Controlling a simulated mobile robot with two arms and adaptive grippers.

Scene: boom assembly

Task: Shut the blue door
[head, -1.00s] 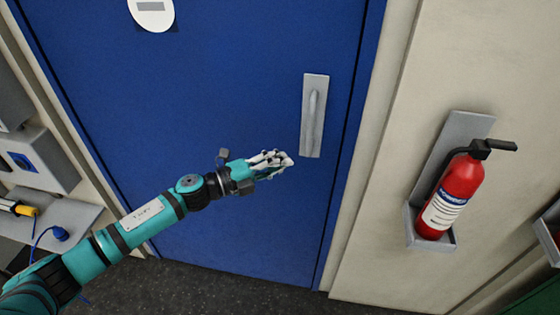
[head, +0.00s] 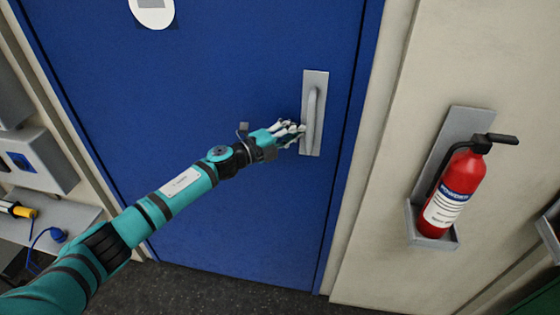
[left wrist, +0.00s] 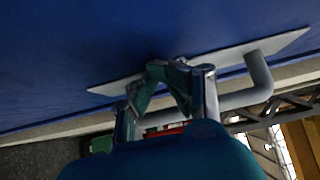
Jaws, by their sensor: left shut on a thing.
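The blue door (head: 220,70) fills the middle of the head view and looks about level with its frame; I cannot tell if a small gap is left. Its grey handle (head: 314,115), an upright bar on a metal plate, is near the door's right edge. My left gripper (head: 298,132) is at the lower part of the handle and shut on it. In the left wrist view the handle (left wrist: 238,98) runs between the fingers, close to the plate (left wrist: 110,87). My right gripper is not in view.
A red fire extinguisher (head: 454,192) sits in a grey wall bracket (head: 430,240) right of the door. At the left are a grey shelf (head: 75,215), a wall box (head: 40,160) and a blue plug (head: 57,235). Dark floor (head: 210,290) shows below the door.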

